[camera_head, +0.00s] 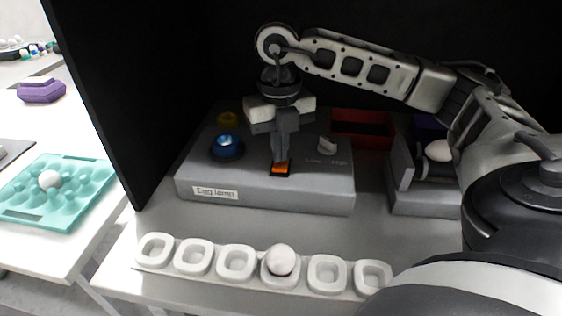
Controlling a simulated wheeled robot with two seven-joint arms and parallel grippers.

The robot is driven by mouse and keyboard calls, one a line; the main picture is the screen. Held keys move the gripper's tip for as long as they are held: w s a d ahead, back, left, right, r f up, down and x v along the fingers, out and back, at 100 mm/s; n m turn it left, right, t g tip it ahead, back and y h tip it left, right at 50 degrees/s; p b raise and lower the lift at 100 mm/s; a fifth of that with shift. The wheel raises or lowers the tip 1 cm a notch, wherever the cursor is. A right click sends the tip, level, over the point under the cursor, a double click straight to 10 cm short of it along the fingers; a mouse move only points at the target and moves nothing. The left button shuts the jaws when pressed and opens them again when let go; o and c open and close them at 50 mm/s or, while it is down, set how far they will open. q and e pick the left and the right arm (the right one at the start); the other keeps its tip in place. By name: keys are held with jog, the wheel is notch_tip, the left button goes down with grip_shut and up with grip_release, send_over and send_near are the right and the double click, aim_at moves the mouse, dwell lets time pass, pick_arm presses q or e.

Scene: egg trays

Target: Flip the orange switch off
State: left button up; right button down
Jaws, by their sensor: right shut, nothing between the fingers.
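The switch's orange front part shows. My left gripper is not in view.
In front, a white egg row (196,257) holds one egg (280,260). A teal tray (38,215) is left, beyond a dark partition.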

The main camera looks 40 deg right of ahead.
aim_at(280, 167)
dwell(0.4)
jog(key=shift+f+b, duration=0.85)
jog(key=shift+f, duration=0.2)
dwell(0.6)
jog(key=shift+r+p, duration=2.8)
jog(key=shift+r, duration=0.7)
